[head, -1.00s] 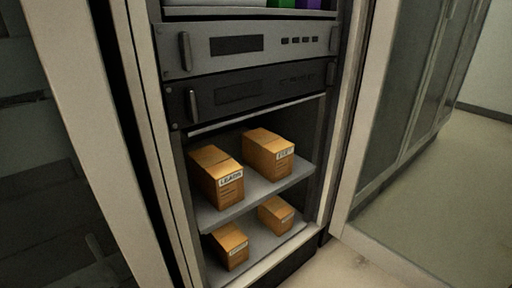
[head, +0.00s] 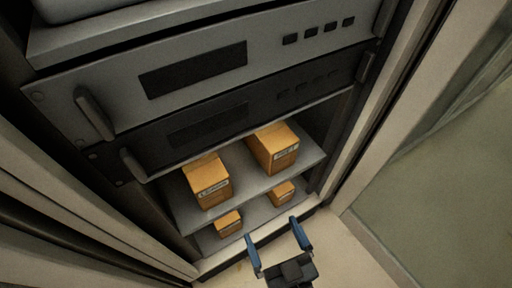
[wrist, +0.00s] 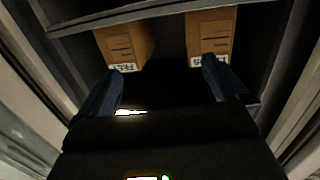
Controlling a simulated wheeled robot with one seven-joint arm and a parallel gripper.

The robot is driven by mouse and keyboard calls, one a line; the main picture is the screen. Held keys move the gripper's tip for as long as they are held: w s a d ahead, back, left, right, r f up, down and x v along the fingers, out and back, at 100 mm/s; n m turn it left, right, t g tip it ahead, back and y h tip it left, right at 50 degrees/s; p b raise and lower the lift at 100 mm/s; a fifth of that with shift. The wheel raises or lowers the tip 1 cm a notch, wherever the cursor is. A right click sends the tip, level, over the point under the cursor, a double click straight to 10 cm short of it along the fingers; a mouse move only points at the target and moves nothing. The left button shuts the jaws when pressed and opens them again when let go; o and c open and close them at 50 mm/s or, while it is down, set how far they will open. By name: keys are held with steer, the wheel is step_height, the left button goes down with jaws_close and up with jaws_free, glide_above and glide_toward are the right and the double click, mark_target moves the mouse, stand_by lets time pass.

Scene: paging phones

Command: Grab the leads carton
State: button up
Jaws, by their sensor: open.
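The leads carton (head: 207,182) is an orange-brown box with a white label on its front. It stands at the left of the upper shelf in the head view; its label is too blurred to read now. My gripper (head: 272,229) has its two blue fingers spread and empty, low in front of the rack, apart from the cartons. In the wrist view, two cartons show beyond the fingers (wrist: 160,90), one at the left (wrist: 125,45) and one at the right (wrist: 210,32). Their labels are partly hidden or unclear, so I cannot tell which is the leads carton.
A similar carton (head: 274,147) stands right of it on the upper shelf (head: 250,185). Two smaller-looking cartons, left (head: 228,223) and right (head: 281,193), stand on the lower shelf. A dark rack unit (head: 210,125) hangs above. Rack posts border both sides.

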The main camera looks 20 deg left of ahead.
mark_target(206, 176)
steer(key=w+a+r+y, duration=0.1)
steer(key=a, duration=0.3)
steer(key=w+a+r+n+g+p, duration=0.1)
steer(key=a, duration=0.4)
steer(key=w+a+r+n+y, duration=0.1)
steer(key=a, duration=0.4)
steer(key=shift+w+a+r+g+y+p, duration=0.15)
steer(key=shift+w+r+g+y+p, duration=0.15)
steer(key=shift+r+g+p, duration=0.1)
steer(key=shift+b+x, duration=0.3)
steer(key=shift+x, duration=2.45)
steer(key=c, duration=0.9)
steer(key=shift+r, duration=0.1)
steer(key=shift+c, duration=0.7)
